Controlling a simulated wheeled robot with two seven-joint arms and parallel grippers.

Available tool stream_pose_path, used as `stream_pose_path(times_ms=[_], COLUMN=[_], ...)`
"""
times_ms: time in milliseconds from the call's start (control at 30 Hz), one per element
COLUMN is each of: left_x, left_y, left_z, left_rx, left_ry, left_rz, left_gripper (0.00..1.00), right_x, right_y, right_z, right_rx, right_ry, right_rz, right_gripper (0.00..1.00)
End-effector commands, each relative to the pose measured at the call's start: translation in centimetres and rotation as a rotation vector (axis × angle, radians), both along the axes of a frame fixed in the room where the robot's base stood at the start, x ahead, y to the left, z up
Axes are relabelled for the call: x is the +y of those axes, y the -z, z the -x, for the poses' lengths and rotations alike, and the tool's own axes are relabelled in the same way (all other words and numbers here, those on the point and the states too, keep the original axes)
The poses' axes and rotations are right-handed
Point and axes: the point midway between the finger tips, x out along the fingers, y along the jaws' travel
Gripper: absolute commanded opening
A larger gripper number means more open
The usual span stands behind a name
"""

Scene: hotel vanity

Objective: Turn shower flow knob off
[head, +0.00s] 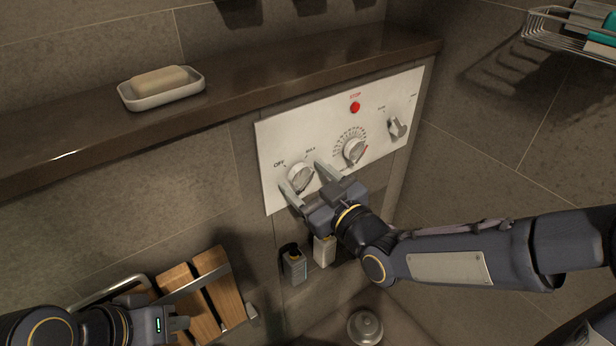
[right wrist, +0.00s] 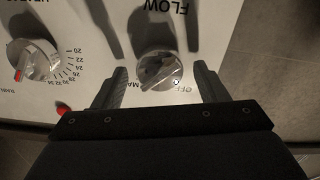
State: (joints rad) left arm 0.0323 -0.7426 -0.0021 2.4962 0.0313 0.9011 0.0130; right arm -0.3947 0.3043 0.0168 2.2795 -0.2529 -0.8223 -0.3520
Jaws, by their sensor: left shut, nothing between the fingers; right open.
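The flow knob (head: 300,177) is a round grey-white knob at the lower left of the white shower panel (head: 273,140), between the OFF and MAX marks. My right gripper (head: 302,175) is open, with one finger on each side of the knob. In the right wrist view the flow knob (right wrist: 158,70) sits between the two spread fingers, with visible gaps and the OFF lettering just beside it. Its exact pointer setting is hard to tell. My left gripper (head: 182,323) is shut and empty at the bottom left, by the wooden slats, away from the panel.
A temperature knob (head: 354,150), a red stop button (head: 355,107) and another knob (head: 397,128) share the panel. A soap dish (head: 163,94) stands on the dark ledge (head: 260,80). A wooden seat (head: 218,283) is at lower left. Small bottles (head: 294,265) hang below the panel.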

Motion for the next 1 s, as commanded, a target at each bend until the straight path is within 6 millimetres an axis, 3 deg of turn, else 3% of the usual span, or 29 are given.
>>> stream_pose_path(times_ms=[233, 600, 1000], left_x=[0.0, 0.0, 0.0], left_y=[0.0, 0.0, 1.5], left_z=[0.0, 0.0, 0.0], left_rx=[0.0, 0.0, 0.0], left_ry=[0.0, 0.0, 0.0], left_rz=[0.0, 0.0, 0.0], left_gripper=[0.0, 0.0, 0.0], right_x=[0.1, 0.0, 0.0], right_y=[0.0, 0.0, 0.3], right_z=[-0.1, -0.1, -0.1], right_rx=[0.001, 0.001, -0.053], right_ry=[0.001, 0.001, 0.002], right_rz=[0.0, 0.0, 0.07], right_gripper=[0.66, 0.22, 0.22])
